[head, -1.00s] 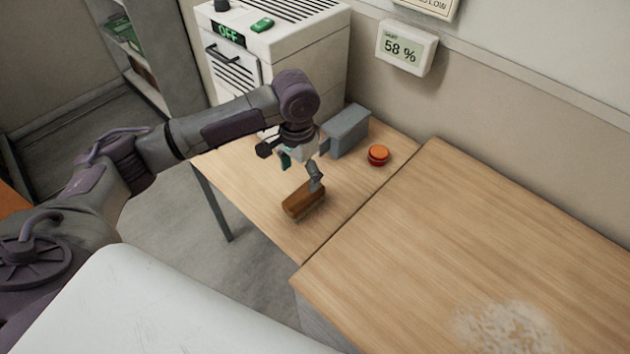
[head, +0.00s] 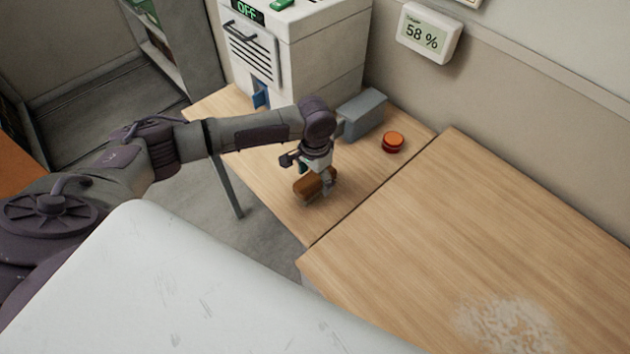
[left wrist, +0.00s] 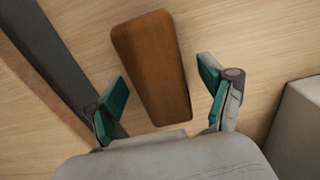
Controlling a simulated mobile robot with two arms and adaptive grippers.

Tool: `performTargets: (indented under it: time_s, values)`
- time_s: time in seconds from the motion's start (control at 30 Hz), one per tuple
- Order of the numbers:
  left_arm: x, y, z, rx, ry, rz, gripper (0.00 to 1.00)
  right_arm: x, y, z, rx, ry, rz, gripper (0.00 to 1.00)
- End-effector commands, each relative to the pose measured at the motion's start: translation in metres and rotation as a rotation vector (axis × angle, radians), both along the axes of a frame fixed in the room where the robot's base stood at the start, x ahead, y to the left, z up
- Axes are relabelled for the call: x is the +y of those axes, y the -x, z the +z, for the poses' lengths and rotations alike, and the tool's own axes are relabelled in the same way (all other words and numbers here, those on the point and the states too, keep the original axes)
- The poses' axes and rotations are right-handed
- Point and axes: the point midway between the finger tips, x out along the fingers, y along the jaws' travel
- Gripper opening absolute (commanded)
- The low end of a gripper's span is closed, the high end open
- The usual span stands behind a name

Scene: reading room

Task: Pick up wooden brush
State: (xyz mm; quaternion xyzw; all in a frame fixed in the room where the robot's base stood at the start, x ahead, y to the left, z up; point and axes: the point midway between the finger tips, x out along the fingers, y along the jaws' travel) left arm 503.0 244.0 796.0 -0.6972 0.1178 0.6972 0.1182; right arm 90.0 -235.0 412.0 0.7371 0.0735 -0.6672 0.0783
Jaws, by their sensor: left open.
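The wooden brush (head: 314,185) lies on the smaller wooden table, near its front edge, in the head view. In the left wrist view the brush (left wrist: 152,65) shows its brown wooden top, a long block with rounded corners. My left gripper (head: 318,180) is right above the brush, pointing down and partly covering it. In the left wrist view my left gripper (left wrist: 160,90) is open, with its green-padded fingers on either side of the brush's near end. Gaps show between the pads and the wood. My right gripper is not in view.
A grey box (head: 362,114) and an orange-red round button (head: 393,141) stand behind the gripper. A white machine (head: 310,50) reading OFF stands at the back. A larger table (head: 480,220) adjoins on the right, mostly clear, with a pale scattered patch (head: 508,325).

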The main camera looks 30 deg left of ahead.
Motion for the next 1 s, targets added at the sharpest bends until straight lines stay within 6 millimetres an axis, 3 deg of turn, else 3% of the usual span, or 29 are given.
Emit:
performTargets:
  time_s: [0.13,0.4,0.83,1.0]
  values:
    - [0.0,0.0,-0.017,0.001,0.0,0.0,0.81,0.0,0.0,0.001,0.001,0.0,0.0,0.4]
    - [0.0,0.0,-0.02,-0.001,0.0,-0.001,0.81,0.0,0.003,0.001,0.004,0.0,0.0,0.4]
    - [0.0,0.0,-0.02,0.0,0.0,0.0,0.11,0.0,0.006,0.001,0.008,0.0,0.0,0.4]
    - [0.0,0.0,-0.02,-0.001,0.0,0.0,0.11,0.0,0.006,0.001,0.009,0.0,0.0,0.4]
